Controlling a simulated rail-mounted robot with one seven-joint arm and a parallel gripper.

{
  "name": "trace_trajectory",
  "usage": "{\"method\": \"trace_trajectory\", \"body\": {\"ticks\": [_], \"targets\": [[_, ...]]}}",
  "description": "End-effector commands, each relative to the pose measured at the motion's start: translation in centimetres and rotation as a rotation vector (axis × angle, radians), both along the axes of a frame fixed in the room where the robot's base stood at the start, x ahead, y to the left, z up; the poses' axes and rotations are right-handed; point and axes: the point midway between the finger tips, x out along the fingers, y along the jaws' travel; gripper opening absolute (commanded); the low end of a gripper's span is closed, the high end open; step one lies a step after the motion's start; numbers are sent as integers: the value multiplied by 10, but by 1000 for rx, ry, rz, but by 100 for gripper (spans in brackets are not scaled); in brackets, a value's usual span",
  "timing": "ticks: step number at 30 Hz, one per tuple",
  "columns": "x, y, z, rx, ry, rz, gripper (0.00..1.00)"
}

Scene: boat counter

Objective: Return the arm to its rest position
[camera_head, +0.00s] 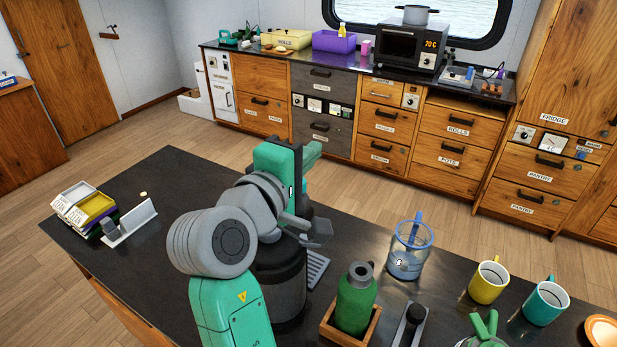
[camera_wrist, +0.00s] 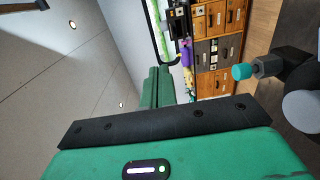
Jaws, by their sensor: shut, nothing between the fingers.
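My gripper (camera_head: 312,152) is raised above the dark counter (camera_head: 175,185) in the head view, at the end of my bent green and grey arm. In the wrist view its green fingers (camera_wrist: 155,88) are together with nothing between them. No object is held. The wrist view is tilted sideways and shows ceiling and wall, with the far cabinets at the upper right. The gripper touches nothing that I can see. My arm hides part of the counter and part of a dark cylindrical appliance (camera_head: 283,292).
A green bottle (camera_head: 356,302) stands in a wooden box. Right of it are a blue clear jug (camera_head: 408,262), a yellow mug (camera_head: 487,284) and a teal mug (camera_head: 544,304). Labelled boxes (camera_head: 84,207) and a white stand (camera_head: 130,225) are left. The far counter carries a microwave (camera_head: 397,48).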

Motion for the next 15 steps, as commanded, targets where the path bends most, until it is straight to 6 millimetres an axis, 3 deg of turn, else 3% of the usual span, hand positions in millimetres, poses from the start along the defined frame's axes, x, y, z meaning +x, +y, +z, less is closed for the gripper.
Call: {"method": "trace_trajectory", "body": {"ticks": [5,8,11,15], "targets": [[-3,1,4,29,-23,14,0],[-23,5,22,252,-202,124,0],[-72,12,60,629,-489,328,0],[-155,18,112,1078,-783,619,0]]}}
